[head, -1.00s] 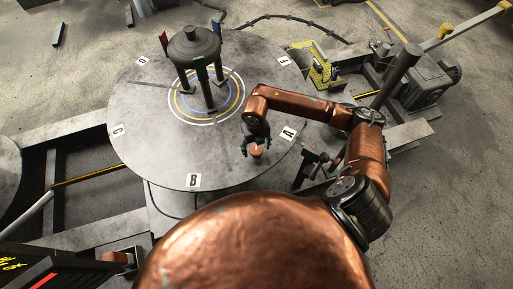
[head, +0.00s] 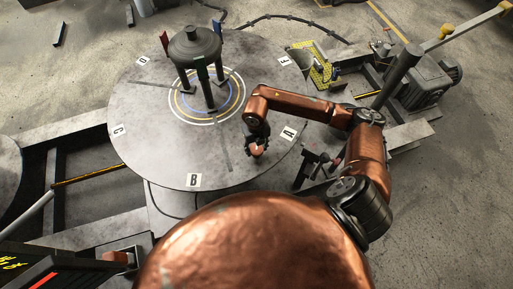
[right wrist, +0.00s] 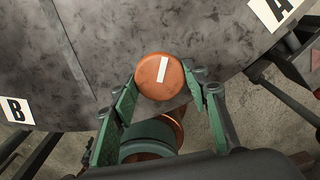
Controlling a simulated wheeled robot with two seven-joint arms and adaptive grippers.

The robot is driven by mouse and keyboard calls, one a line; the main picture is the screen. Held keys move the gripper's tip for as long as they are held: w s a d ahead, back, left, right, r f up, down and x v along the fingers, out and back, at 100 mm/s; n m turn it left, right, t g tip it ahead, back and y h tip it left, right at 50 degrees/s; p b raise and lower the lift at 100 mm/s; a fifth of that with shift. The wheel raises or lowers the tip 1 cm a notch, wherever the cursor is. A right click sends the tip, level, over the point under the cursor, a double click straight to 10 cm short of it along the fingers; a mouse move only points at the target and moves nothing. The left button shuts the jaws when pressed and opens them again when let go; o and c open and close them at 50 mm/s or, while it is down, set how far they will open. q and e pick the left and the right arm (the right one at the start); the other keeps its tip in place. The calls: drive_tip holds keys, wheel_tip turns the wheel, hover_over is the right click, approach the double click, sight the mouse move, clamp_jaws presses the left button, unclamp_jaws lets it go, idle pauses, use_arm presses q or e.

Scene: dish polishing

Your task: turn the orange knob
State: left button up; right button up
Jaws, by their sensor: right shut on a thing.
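The orange knob (right wrist: 160,78) is a round disc with a white bar mark on its top, set near the edge of the round grey table between labels A and B. The bar leans slightly right in the right wrist view. In the head view the knob (head: 257,149) shows only partly beneath my right gripper (head: 257,147). In the right wrist view my right gripper (right wrist: 162,92) has its green fingers on either side of the knob, shut on it. My left gripper is not in view.
The round table (head: 150,130) carries a dark lidded vessel (head: 194,47) on legs over coloured rings. A grey motor (head: 425,80) and a yellow perforated bracket (head: 322,68) stand at the right. A dark panel (head: 60,275) is at the lower left.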

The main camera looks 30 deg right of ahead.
drive_tip(key=shift+m, duration=0.3)
drive_tip(key=m+p, duration=0.1)
drive_tip(key=m, duration=0.3)
drive_tip(key=shift+r+m+p, duration=0.1)
drive_tip(key=shift+m+p, duration=0.2)
drive_tip(key=shift+p, duration=0.1)
drive_tip(key=m+p, duration=0.2)
drive_tip(key=m, duration=0.2)
drive_tip(key=shift+w, duration=0.1)
drive_tip(key=m+p, duration=0.3)
drive_tip(key=m, duration=0.2)
drive_tip(key=shift+m, duration=0.4)
drive_tip(key=m+p, duration=0.2)
drive_tip(key=m, duration=0.2)
drive_tip(key=shift+w, duration=0.1)
drive_tip(key=shift+m+p, duration=0.3)
drive_tip(key=shift+p, duration=0.05)
drive_tip(key=o, duration=1.2)
drive_tip(key=shift+c, duration=0.2)
